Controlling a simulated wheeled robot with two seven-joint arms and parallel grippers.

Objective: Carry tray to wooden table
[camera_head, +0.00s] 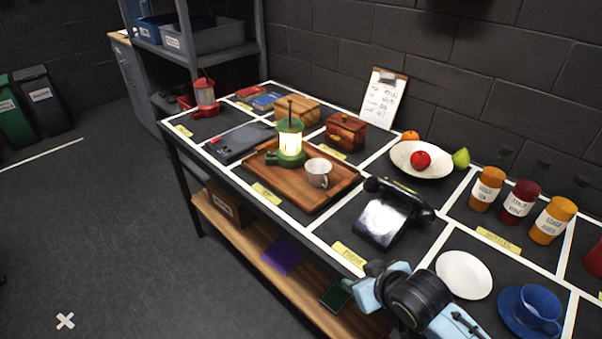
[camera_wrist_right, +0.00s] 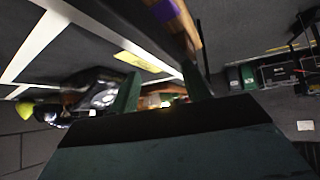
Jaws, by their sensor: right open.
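The brown wooden tray (camera_head: 335,190) lies on the black table near its front edge in the head view. A lit green lantern (camera_head: 289,140) and a white cup (camera_head: 318,172) stand on it. My right gripper (camera_head: 372,288) is at the table's front edge, right of the tray and apart from it. In the right wrist view its two green fingers (camera_wrist_right: 160,90) are spread, with nothing seen held between them. My left gripper is not in view. I cannot make out a separate wooden table.
A black telephone (camera_head: 391,215) stands between the tray and my right arm. A wooden box (camera_head: 345,132), dark tablet (camera_head: 240,141) and fruit plate (camera_head: 408,162) are near the tray. Jars (camera_head: 519,201), a white plate (camera_head: 464,275) and blue cup (camera_head: 537,308) are at right.

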